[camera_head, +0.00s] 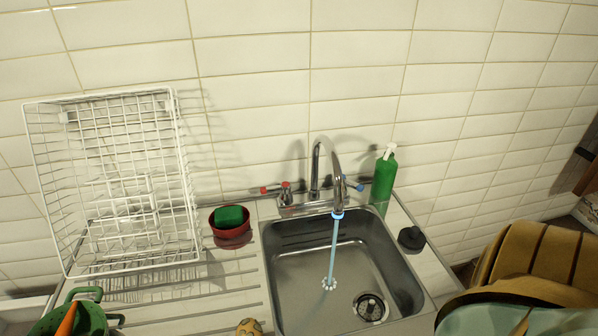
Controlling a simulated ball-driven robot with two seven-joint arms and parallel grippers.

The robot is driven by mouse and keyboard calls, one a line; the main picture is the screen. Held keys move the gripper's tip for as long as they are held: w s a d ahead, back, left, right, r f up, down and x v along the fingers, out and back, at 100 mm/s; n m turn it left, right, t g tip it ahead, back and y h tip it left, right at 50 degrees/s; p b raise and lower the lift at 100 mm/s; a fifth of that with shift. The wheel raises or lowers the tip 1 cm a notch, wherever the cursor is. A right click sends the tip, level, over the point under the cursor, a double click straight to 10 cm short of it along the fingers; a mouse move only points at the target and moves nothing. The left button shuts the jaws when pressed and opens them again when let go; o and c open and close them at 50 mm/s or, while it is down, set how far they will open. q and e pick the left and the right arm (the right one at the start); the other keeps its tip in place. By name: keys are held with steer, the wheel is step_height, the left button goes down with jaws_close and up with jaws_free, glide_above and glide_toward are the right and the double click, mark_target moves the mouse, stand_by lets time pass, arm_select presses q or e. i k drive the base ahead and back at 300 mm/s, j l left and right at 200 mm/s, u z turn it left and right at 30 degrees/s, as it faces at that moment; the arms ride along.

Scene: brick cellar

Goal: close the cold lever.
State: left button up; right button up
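The cold lever (353,185) has a blue end and sits on the right side of the chrome faucet (316,170), pointing to the right. The hot lever (274,188) has red parts and points left on the other side. A blue stream of water (333,250) runs from the spout into the steel sink (290,265) and splashes on its floor. Neither of my grippers is in view.
A green soap bottle (383,178) stands close right of the cold lever. A black stopper (411,238) lies right of the sink. Left are a red bowl (232,238) with a green sponge (229,216) and a white wire rack (125,190). Tan slatted objects (540,255) fill the lower right.

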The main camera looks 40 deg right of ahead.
mark_target(360, 188)
steer(key=z, duration=1)
steer(key=k+z, duration=0.15)
steer(key=k+j+u, duration=0.15)
steer(key=u, duration=0.2)
steer(key=k+j+u, duration=0.4)
steer(key=i+l, duration=0.1)
